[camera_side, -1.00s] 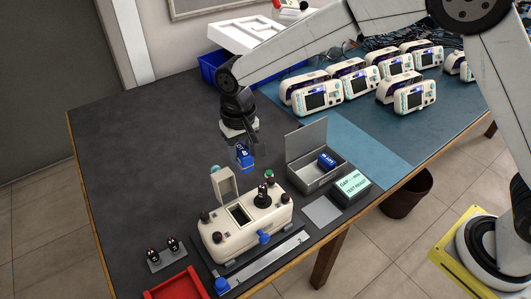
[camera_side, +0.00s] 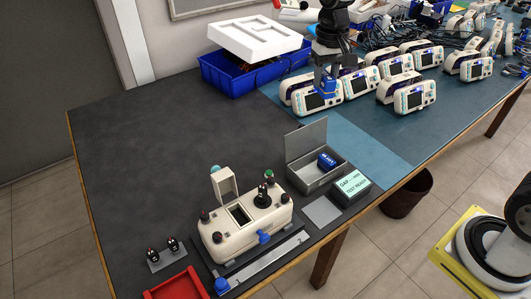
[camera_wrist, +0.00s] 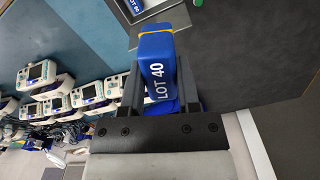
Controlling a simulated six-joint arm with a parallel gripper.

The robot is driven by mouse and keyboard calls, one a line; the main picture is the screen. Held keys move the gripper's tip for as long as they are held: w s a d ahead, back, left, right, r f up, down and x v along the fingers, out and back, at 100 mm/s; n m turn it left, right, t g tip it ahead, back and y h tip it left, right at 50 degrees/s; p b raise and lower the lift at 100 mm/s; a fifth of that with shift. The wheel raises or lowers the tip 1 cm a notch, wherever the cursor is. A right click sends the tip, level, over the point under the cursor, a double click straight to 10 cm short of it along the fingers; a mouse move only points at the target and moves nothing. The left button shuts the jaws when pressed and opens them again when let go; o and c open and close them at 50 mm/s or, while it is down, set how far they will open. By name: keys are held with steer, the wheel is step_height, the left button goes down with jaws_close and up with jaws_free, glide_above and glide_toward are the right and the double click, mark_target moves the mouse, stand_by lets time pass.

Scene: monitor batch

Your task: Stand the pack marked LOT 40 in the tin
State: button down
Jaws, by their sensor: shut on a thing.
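The blue pack marked LOT 40 (camera_wrist: 157,68) has a yellow band near its top end in the wrist view. My gripper (camera_wrist: 158,92) is shut on it. In the side view my gripper (camera_side: 327,74) holds the pack (camera_side: 327,87) in front of the left monitors at the back, well away from the tin. The open grey tin (camera_side: 321,186) stands near the bench's right edge with its lid raised at the back. Another blue pack (camera_side: 327,160) is inside it.
White monitors (camera_side: 406,97) stand in rows on the blue mat. A display box (camera_side: 351,187) sits right of the tin. A cream tester (camera_side: 245,230) with its flap up stands front left of it. Blue bins (camera_side: 235,80) are at the back. The dark bench's left part is clear.

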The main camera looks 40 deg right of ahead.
steer(key=s+f+n, duration=0.3)
steer(key=s+f, duration=0.3)
steer(key=f, duration=0.7)
steer(key=shift+f, duration=0.25)
steer(key=shift+f+n, duration=0.1)
steer(key=shift+n, duration=0.3)
steer(key=w+f+n, duration=0.7)
steer(key=f+n, duration=0.4)
steer(key=n, duration=0.6)
steer(key=shift+w+f+n, duration=0.15)
steer(key=shift+w+n, duration=0.15)
steer(key=shift+d+f, duration=0.1)
steer(key=shift+f, duration=0.05)
steer(key=shift+f, duration=3.2)
steer(key=shift+f, duration=0.6)
